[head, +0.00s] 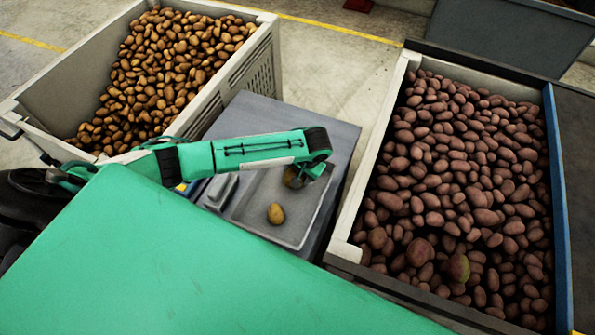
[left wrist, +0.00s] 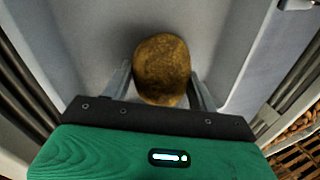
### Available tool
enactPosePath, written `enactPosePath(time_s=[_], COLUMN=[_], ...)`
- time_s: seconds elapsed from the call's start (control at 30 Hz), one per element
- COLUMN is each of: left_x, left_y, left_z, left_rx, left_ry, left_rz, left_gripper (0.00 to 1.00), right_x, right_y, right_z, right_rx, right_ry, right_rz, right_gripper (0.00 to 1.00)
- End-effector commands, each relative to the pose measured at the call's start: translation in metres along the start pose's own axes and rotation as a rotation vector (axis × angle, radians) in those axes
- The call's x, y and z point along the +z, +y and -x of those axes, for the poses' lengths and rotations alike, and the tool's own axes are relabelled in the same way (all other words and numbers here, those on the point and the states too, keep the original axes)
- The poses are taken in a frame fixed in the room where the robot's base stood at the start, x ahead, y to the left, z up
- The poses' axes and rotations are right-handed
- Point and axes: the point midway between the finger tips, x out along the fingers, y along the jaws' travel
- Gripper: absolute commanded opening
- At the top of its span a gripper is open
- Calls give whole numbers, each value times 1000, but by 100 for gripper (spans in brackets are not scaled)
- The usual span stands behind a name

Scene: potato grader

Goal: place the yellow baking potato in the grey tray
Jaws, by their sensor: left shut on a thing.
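The grey tray (head: 240,212) stands on a grey stand in the middle of the head view. One yellow potato (head: 276,213) lies on its floor, apart from my gripper. My left gripper (head: 297,178) is over the tray's back right part, shut on a second yellow-brown potato (head: 293,178). In the left wrist view this potato (left wrist: 162,70) sits between the two fingers, with grey tray surface behind it. I cannot tell whether it touches the tray floor. My right gripper is not in view.
A pale crate (head: 258,60) of yellow-brown potatoes is at the back left. A large crate (head: 347,220) of red potatoes is at the right, with one greenish potato (head: 459,267) near its front. A small grey device (head: 219,190) sits left of the tray.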

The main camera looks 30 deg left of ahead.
Motion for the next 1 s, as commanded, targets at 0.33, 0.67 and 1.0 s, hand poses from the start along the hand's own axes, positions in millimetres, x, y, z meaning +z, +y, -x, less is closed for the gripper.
enactPosePath(time_s=[0.33,0.67,1.0], left_x=[0,-1,-1], left_y=[0,0,1], left_z=[-2,20,91], left_rx=[0,1,2], left_ry=[-1,3,3], left_rz=[0,1,-1], left_gripper=[81,81,81], right_x=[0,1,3], right_y=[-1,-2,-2], right_z=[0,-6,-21], right_rx=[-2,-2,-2], right_ry=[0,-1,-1], right_rz=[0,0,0], right_gripper=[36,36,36])
